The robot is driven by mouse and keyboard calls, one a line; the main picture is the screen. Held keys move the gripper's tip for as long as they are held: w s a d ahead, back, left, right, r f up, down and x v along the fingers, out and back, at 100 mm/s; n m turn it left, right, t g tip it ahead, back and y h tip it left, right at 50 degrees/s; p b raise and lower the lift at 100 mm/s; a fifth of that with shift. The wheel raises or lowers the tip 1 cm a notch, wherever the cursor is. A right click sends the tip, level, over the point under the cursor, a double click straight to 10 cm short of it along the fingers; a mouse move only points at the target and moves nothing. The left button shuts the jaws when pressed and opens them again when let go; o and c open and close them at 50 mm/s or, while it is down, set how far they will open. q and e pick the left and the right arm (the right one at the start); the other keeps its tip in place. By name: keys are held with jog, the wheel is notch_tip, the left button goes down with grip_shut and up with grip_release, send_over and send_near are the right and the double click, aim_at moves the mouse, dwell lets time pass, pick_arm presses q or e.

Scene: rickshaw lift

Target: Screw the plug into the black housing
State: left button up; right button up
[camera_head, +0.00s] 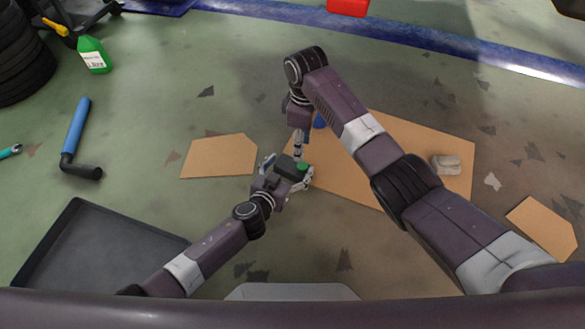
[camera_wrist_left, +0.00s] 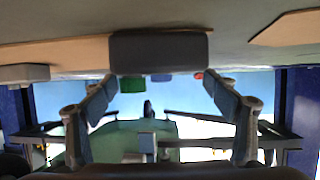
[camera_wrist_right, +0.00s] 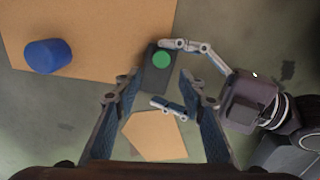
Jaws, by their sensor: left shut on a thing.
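The black housing (camera_wrist_right: 155,82) is a dark block with a round green piece (camera_wrist_right: 161,60) on its face, which looks like the plug. I cannot tell how deep it sits. My left gripper (camera_head: 297,173) is shut on the housing and holds it above the floor; the block (camera_wrist_left: 160,52) spans its fingertips in the left wrist view. The green piece (camera_head: 303,167) also shows in the head view. My right gripper (camera_head: 300,150) points down, just beyond the housing. Its fingers are apart and empty in the right wrist view (camera_wrist_right: 161,85).
A blue cylinder (camera_wrist_right: 48,56) stands on a cardboard sheet (camera_wrist_right: 110,20), partly behind my right arm in the head view. A grey tray (camera_head: 85,250), a blue-handled tool (camera_head: 77,130) and a green bottle (camera_head: 93,54) are left. Pale blocks (camera_head: 446,165) lie right.

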aim_at(302, 166)
jog(key=shift+s+d+f, duration=0.15)
jog(key=shift+d+f, duration=0.05)
dwell(0.4)
jog(key=shift+f, duration=3.95)
grip_shut()
jog(key=m, duration=0.6)
jog(key=shift+m, duration=0.3)
jog(key=shift+o, duration=0.3)
grip_release()
